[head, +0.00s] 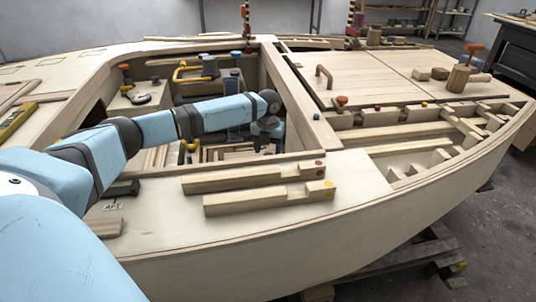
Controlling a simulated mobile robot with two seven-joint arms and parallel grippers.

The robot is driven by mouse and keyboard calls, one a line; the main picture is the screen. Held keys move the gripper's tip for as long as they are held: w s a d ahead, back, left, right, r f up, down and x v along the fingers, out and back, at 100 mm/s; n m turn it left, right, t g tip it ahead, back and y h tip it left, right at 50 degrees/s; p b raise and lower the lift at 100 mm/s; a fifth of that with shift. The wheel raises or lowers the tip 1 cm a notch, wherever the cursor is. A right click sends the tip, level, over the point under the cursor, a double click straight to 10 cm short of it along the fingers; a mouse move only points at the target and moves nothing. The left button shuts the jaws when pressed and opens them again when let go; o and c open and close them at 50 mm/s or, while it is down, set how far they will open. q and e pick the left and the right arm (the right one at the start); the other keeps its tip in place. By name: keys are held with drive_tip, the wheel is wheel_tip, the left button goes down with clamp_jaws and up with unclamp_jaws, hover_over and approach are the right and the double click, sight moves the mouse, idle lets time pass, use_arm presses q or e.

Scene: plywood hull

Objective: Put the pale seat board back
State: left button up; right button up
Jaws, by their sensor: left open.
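I cannot tell for certain which board is the pale seat board. A broad pale panel (355,78) with a wooden handle (324,76) lies flat on the right side of the hull, beside the open cockpit. Two notched pale timbers, one with a red dot (240,180) and one with a yellow dot (262,199), lie on the near side deck. My left gripper (258,143) is open, low over the cockpit opening and pointing down; its fingertips are small and partly lost against the slats below. My right gripper is out of view.
Several clamps and tools, including a yellow clamp (190,75), crowd the far side of the cockpit. Open slotted compartments (410,133) line the right edge. A mallet (459,77) stands on the right panels. The near deck has bare room.

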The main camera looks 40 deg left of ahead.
use_arm(q)
wheel_tip(320, 180, up, 12)
drive_tip(key=p, duration=0.4)
drive_tip(key=shift+f, duration=0.25)
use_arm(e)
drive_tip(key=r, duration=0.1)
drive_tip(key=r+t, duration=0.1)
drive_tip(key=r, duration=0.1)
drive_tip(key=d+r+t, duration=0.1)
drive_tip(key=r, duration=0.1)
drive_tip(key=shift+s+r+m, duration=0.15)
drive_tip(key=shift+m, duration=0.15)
